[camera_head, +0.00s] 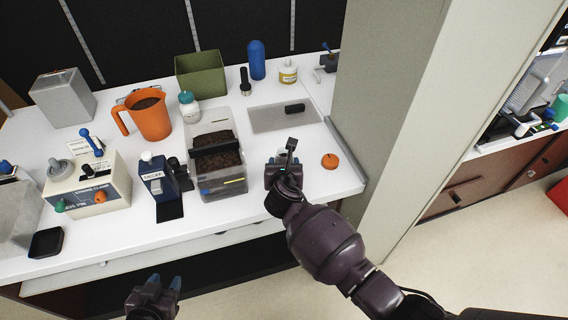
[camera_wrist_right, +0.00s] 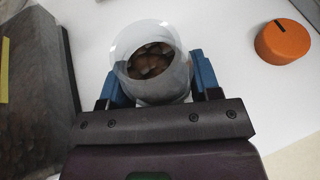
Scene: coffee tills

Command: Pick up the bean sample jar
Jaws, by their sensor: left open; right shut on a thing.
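The bean sample jar (camera_wrist_right: 150,62) is a clear round vessel with brown beans inside, seen from above in the right wrist view. The blue fingers of my right gripper (camera_wrist_right: 154,82) are shut on it from both sides. In the head view my right gripper (camera_head: 281,166) is over the front right of the white counter and mostly hides the jar. I cannot tell whether the jar touches the counter. My left gripper (camera_head: 159,284) is open and empty, in front of the counter's front edge at the bottom of the head view.
A clear bin of dark beans (camera_head: 235,184) stands just left of my right gripper. An orange knob-like disc (camera_head: 330,161) lies to its right, near a grey pillar (camera_head: 385,90). A grey mat (camera_head: 270,119) lies behind. A blue decaf box (camera_head: 155,180) stands further left.

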